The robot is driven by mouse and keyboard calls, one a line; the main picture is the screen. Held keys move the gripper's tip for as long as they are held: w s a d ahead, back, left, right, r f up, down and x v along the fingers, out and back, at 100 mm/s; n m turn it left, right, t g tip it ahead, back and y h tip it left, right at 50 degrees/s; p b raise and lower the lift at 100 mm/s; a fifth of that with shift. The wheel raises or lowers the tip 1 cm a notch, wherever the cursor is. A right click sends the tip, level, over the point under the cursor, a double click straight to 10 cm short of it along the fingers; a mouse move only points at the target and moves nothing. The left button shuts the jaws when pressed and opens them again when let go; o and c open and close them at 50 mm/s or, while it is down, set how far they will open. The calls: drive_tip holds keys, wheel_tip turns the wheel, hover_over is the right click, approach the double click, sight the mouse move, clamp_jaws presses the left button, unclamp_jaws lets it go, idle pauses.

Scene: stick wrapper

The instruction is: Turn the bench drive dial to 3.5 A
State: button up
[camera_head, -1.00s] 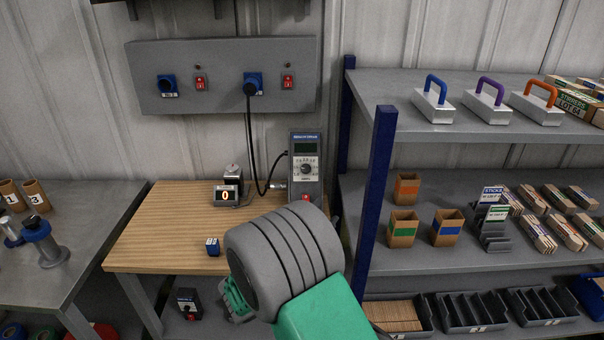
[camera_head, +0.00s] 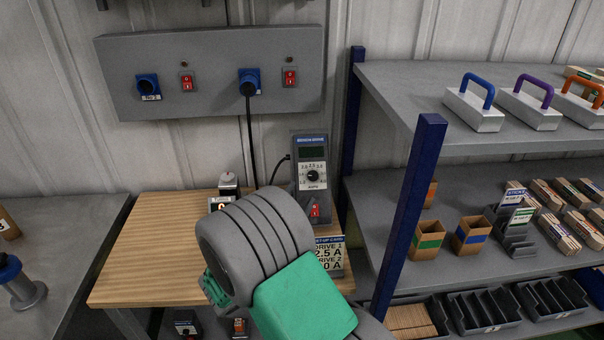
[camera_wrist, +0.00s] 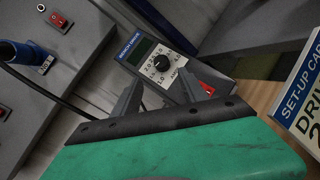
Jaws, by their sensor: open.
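The bench drive (camera_head: 311,150) is a grey upright box at the back right of the wooden bench, with a dark blank display and a red switch (camera_head: 314,210) below. Its black dial (camera_head: 313,175) sits on a white scale; the pointer setting is too small to read. In the wrist view the bench drive (camera_wrist: 158,62) is tilted, and its dial (camera_wrist: 161,63) lies just beyond my gripper (camera_wrist: 160,92). The two grey fingers are apart with nothing between them, short of the drive's face.
A set-up card (camera_head: 328,260) stands on the bench's right side, reading "Drive 1 2.5 A" with the Drive 2 line partly hidden. A blue shelf post (camera_head: 408,220) rises close on the right. A black cable hangs from the wall panel (camera_head: 215,75). The bench's left part (camera_head: 150,250) is clear.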

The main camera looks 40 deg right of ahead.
sight(313, 177)
drive_tip(key=x, duration=0.2)
drive_tip(key=p+x, duration=0.1)
drive_tip(key=x, duration=0.4)
drive_tip(key=shift+s+d, duration=0.1)
drive_tip(key=shift+d, duration=0.45)
drive_tip(key=shift+c, duration=0.5)
clamp_jaws()
